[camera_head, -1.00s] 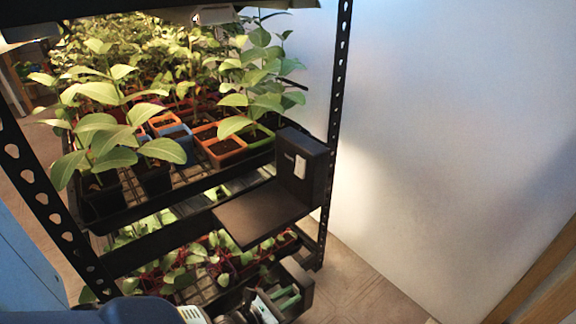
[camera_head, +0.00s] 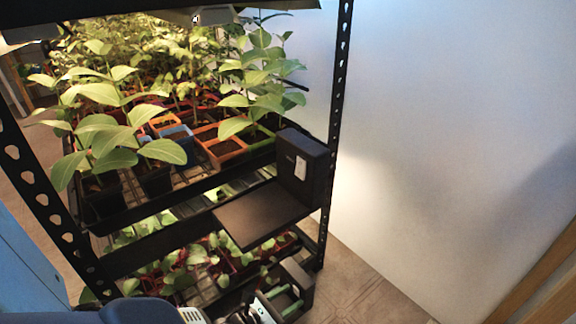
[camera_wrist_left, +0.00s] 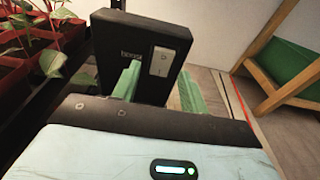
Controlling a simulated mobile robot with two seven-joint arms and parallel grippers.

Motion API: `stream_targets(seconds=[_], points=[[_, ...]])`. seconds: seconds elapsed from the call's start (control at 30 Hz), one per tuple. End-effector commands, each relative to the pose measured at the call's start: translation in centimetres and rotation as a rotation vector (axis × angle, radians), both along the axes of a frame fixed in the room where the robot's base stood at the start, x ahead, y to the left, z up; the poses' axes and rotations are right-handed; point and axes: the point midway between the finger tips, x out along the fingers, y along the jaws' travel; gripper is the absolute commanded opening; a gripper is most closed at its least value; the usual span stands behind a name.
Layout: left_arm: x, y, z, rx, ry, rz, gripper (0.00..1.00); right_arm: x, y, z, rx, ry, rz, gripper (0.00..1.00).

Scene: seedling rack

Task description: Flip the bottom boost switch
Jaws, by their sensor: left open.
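The bottom boost switch (camera_wrist_left: 160,62) is a white rocker with marks on its upper and lower halves. It sits on the face of a black box (camera_wrist_left: 111,43) with a "boost" label; I cannot tell which half is pressed in. My left gripper (camera_wrist_left: 160,78) is open, with one green finger on each side of the switch's lower part in the wrist view. In the head view my left gripper (camera_head: 286,300) is low at the rack's right end, by the lower black box (camera_head: 302,277). The switch is hidden there. My right gripper is not seen.
An upper black box (camera_head: 303,165) with its own white switch (camera_head: 301,167) stands above a black plate (camera_head: 262,212). A rack post (camera_head: 338,100) rises beside it. Potted seedlings fill the shelves on the left.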

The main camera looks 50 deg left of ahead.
Motion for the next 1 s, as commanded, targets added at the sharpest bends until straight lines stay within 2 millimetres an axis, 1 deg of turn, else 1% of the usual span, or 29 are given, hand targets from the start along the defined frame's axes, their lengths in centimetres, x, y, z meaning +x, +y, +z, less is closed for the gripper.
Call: stream_targets(seconds=[0.17,0.3,0.4,0.5,0.63,1.0], points=[[-2.4,0.3,0.4,0.0,0.004,0.0,0.44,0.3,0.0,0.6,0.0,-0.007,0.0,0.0],[-4.7,0.4,0.7,0.001,0.004,-0.001,0.44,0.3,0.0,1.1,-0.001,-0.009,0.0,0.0],[-6.0,0.5,0.8,0.001,0.004,-0.001,0.44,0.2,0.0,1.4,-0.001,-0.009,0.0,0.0],[-6.9,0.6,1.0,0.0,0.002,0.0,0.44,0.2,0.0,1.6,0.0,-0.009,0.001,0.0],[-7.5,0.6,1.0,0.0,0.003,0.0,0.44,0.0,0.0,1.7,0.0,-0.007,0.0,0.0],[-7.5,0.6,1.0,0.0,0.002,0.0,0.44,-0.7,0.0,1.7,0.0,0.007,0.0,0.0]])
